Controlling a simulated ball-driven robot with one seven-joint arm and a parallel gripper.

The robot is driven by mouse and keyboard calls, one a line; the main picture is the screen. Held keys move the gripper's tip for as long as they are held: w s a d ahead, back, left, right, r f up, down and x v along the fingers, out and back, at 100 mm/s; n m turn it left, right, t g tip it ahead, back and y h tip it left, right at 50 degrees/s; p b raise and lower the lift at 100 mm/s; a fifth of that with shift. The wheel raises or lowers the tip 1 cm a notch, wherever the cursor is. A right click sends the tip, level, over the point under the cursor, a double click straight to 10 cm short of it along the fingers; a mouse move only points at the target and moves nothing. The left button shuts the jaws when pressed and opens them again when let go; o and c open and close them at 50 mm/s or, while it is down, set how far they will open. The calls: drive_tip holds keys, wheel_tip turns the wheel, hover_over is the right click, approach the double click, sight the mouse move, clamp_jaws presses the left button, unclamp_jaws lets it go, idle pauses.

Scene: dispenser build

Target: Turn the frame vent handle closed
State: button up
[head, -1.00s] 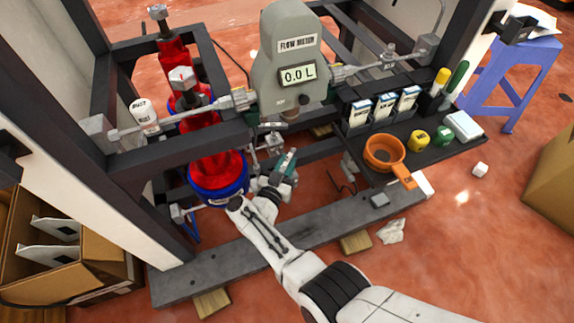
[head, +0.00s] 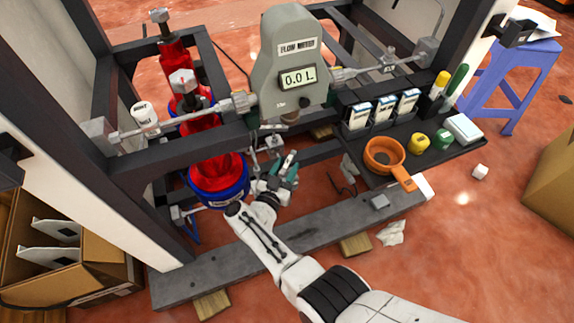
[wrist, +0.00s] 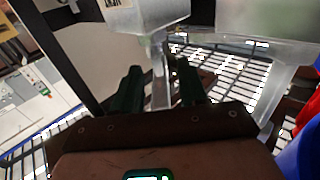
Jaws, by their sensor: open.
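A pale metal lever (wrist: 160,82), which looks like the frame vent handle, hangs below a grey metal block (wrist: 145,14) in the wrist view. My gripper (wrist: 160,88) is open, with one dark green finger on each side of the lever. I cannot tell whether either finger touches it. In the head view my gripper (head: 283,174) is low inside the dark frame, below the flow meter and right of the blue-rimmed red vessel. Small metal fittings (head: 270,146) sit just behind it. My wrist partly hides that area, and the handle's angle is unclear there.
The flow meter (head: 292,75) reads 0.0 L above. The red vessel's blue rim (head: 222,200) is close on the left. A grey beam (head: 330,228) runs under my arm. A black shelf (head: 432,152) with an orange cup (head: 384,155) stands to the right.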

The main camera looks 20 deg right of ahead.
drive_tip(key=p+v, duration=0.2)
drive_tip(key=v, duration=0.8)
drive_tip(key=shift+p, duration=0.3)
